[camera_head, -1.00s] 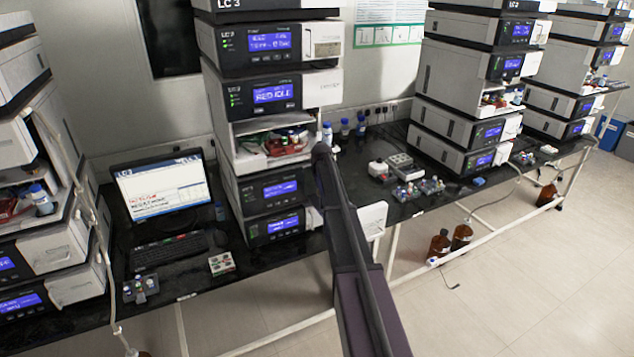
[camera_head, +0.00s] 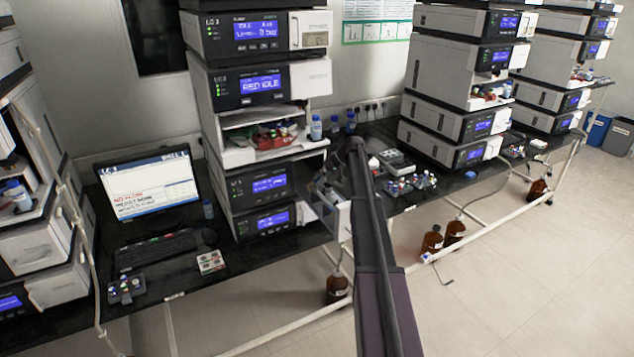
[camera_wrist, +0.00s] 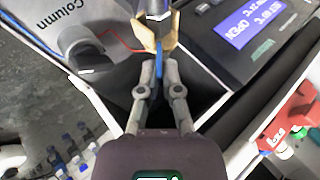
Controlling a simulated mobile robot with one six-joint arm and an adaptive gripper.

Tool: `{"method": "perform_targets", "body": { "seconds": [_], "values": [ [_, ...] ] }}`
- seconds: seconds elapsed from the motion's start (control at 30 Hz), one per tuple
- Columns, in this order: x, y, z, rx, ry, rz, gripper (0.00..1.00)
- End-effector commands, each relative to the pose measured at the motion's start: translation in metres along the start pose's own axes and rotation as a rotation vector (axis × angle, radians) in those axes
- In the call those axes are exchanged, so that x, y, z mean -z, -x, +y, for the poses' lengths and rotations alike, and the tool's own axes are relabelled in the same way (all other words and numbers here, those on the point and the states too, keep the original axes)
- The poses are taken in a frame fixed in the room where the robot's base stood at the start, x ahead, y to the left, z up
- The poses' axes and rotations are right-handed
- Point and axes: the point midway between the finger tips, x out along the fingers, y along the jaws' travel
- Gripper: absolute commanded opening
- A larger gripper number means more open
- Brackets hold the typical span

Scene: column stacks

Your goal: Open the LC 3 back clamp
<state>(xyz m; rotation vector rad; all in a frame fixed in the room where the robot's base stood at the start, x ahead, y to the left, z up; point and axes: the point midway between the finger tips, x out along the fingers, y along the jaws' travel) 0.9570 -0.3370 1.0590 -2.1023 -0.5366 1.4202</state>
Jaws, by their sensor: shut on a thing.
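The LC 3 stack (camera_head: 262,85) stands left of centre in the head view, with blue displays and white side covers. In the wrist view, my gripper (camera_wrist: 158,62) is over a dark, white-edged compartment (camera_wrist: 190,95). A metal fitting (camera_wrist: 158,8) stands at the clamp's far side, and a thin blue strip (camera_wrist: 159,65) shows between the fingers. The exact contact is hard to make out. In the head view my arm hides most of the gripper.
A grey panel marked Column (camera_wrist: 88,42) lies left in the wrist view; a display (camera_wrist: 250,22) reading OPEN is at upper right. Red trays with vials (camera_wrist: 285,140) are at lower right. Bottles (camera_wrist: 70,158) stand at lower left. More stacks (camera_head: 455,90) line the bench.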

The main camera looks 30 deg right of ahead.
Motion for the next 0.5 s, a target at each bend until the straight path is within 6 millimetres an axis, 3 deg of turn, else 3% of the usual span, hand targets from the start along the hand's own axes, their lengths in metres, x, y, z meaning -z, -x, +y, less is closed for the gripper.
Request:
{"method": "perform_targets", "body": {
  "seconds": [0.5],
  "values": [
    [-0.0027,-0.0007,0.005,0.107,-0.044,-0.007,0.0]
  ]
}}
